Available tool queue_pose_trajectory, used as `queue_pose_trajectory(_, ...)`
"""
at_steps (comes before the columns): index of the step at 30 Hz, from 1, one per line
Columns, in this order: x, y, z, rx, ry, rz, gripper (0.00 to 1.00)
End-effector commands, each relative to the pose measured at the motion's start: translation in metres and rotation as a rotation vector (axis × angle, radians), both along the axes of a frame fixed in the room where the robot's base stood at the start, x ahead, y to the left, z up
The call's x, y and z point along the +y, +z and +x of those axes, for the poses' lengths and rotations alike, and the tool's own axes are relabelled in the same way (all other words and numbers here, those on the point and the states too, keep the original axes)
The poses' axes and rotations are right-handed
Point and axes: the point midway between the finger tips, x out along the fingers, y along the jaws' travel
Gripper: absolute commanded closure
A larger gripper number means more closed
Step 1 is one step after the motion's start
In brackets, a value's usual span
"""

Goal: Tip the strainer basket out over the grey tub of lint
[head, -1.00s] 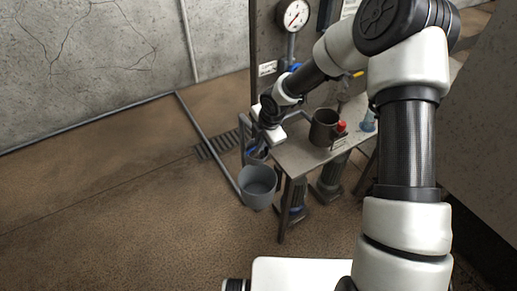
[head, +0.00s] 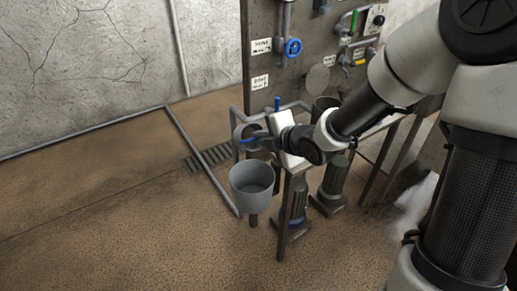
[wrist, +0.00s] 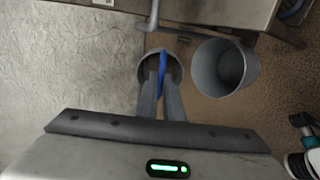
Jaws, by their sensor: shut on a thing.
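The strainer basket shows in the wrist view as a round grey vessel (wrist: 146,66) with a blue handle (wrist: 162,66) across its mouth. My gripper (wrist: 163,92) is shut on that handle, one finger on each side. In the head view my gripper (head: 262,139) points left at the grey round mouth (head: 238,133), where a bit of blue shows. I cannot tell whether the basket sits inside a housing or hangs free. The grey tub (head: 252,180) stands just below and in front, apart from it. In the wrist view the tub (wrist: 225,68) is to the right; its inside is dark.
Grey pipes and a panel (head: 300,72) with a blue valve wheel (head: 293,47) are behind. Open brown floor (head: 110,215) lies left, with a floor drain (head: 211,157).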

Motion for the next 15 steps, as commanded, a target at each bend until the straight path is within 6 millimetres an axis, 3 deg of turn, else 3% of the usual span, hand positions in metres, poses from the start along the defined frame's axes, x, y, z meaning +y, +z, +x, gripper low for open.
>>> queue_pose_trajectory(1,-0.001,-0.013,0.0,-0.028,-0.001,0.016,1.0)
queue_pose_trajectory(15,0.001,-0.03,-0.002,-0.337,0.0,0.241,1.0)
